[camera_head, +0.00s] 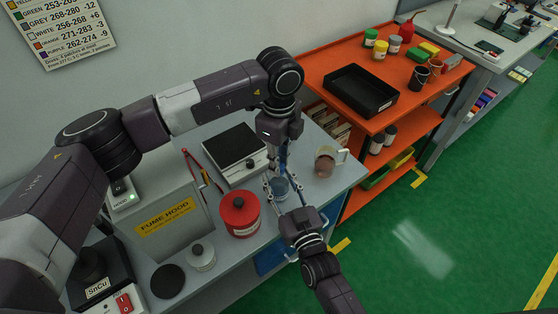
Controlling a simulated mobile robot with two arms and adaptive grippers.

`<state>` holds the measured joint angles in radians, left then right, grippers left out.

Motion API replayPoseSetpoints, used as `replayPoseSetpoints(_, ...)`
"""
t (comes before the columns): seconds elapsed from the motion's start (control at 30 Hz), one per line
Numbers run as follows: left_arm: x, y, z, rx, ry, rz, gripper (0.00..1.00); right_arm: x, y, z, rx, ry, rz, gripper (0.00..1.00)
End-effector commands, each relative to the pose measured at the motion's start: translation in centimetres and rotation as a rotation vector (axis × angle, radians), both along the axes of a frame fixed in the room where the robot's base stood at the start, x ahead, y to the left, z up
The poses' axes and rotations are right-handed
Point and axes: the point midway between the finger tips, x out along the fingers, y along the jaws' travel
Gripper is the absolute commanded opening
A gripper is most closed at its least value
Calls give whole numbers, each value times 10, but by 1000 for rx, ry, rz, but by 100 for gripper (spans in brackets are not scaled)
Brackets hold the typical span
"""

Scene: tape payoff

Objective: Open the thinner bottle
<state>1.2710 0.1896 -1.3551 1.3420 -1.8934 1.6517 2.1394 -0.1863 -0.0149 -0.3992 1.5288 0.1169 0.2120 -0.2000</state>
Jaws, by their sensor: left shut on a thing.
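The thinner bottle, a bluish see-through container (280,189), stands near the front edge of the grey bench (316,196). My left gripper (277,172) points down over it and is shut at its top; the fingers hide the cap, so I cannot tell whether it is on the bottle. My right gripper (284,188) reaches in from the lower right, with its fingers on either side of the bottle. I cannot tell whether they touch it.
A red lidded can (239,215) is close left of the bottle. A hot plate (235,151) is behind it, and a beige mug (326,163) is to its right. A fume hood (170,225) stands left. An orange shelf cart (340,61) holds a black tray (361,91).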

Motion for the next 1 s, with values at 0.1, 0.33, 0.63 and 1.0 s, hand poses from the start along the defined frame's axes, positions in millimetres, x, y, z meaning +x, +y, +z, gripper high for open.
replayPoseSetpoints(0.1, 1, 0, 0, 0, -4, 9, 0, -1, 0, 0, 0, 0, 0, 0)
replayPoseSetpoints(0.33, 2, 0, 1, 0, -4, 11, 0, 0, 0, 0, 0, 1, 0, 0)
replayPoseSetpoints(0.63, 1, 0, 1, 0, -4, 9, 0, 0, 0, 0, 0, 1, 0, 0)
replayPoseSetpoints(1.0, 2, 0, 12, 0, -4, 8, 0, 0, 0, 0, 0, 1, 0, 0)
